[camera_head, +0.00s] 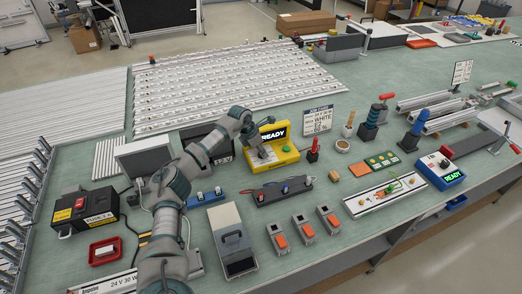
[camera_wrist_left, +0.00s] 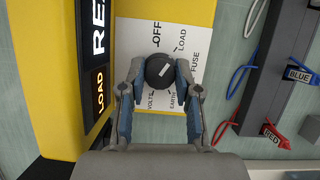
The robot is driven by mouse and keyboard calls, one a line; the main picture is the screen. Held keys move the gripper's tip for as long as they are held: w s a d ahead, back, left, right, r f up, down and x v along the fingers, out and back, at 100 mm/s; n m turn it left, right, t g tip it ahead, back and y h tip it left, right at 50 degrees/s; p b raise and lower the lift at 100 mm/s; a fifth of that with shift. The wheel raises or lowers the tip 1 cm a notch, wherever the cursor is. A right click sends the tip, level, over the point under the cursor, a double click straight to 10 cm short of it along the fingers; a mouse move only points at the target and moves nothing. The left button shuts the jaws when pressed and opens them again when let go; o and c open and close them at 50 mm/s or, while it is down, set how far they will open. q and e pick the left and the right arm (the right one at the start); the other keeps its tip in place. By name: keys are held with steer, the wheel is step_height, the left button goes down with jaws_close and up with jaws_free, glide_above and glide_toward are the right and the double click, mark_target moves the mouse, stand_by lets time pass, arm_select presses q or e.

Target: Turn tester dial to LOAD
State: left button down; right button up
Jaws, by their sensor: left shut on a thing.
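The yellow tester (camera_head: 283,153) stands on the bench with its lit display (camera_head: 272,134) reading READY. In the left wrist view its black dial (camera_wrist_left: 160,70) sits on a white plate (camera_wrist_left: 184,35) marked OFF, LOAD, FUSE, EARTH and VOLTS. The dial's pale pointer mark slants toward the upper right, toward the word LOAD. A small orange readout (camera_wrist_left: 98,90) beside the dial plate shows LOAD. My left gripper (camera_wrist_left: 159,76) is shut on the dial, one finger at each side; its arm reaches over the bench to the tester in the head view (camera_head: 262,152). My right gripper is not in view.
A dark block with RED (camera_wrist_left: 277,136) and BLUE (camera_wrist_left: 301,75) leads lies right of the tester in the wrist view. In the head view this lead block (camera_head: 284,190) is just in front of the tester. A job card (camera_head: 317,121) stands behind right.

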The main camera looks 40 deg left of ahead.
arm_select(q)
steer(key=shift+s+f, duration=0.1)
steer(key=shift+f, duration=0.2)
steer(key=c, duration=0.9)
jaws_free()
steer(key=shift+o, duration=0.5)
steer(key=shift+w+a, duration=0.1)
steer(key=shift+w, duration=0.1)
steer(key=shift+r, duration=0.1)
steer(key=shift+s+r, duration=0.15)
steer(key=shift+r, duration=0.1)
steer(key=v, duration=1.1)
steer(key=shift+a, duration=0.2)
